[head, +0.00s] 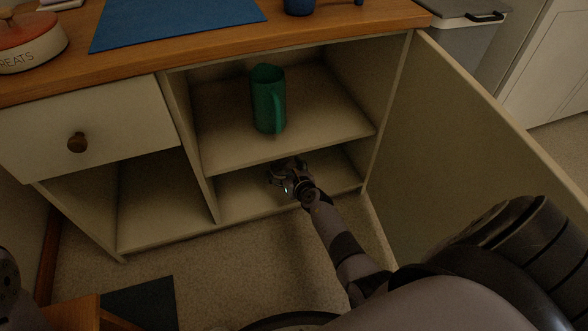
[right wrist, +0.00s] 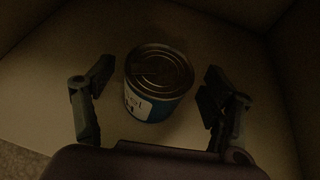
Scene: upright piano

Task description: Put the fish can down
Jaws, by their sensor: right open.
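The fish can (right wrist: 157,82) is a short round tin with a metal lid and a blue and white label. In the right wrist view it stands upright on a pale surface. My right gripper (right wrist: 160,104) is open, with one finger on each side of the can and a gap on both sides. In the head view my right gripper (head: 287,176) reaches into the lower compartment of the open cabinet (head: 240,196), under its middle shelf. The can cannot be made out in the head view. My left gripper is not in view.
A green pitcher (head: 267,100) stands on the shelf (head: 325,118) above my right gripper. The open cabinet door (head: 480,130) stands to the right of my arm. A drawer (head: 90,130) is at the left. The countertop holds a blue mat (head: 175,22) and a treats tin (head: 30,45).

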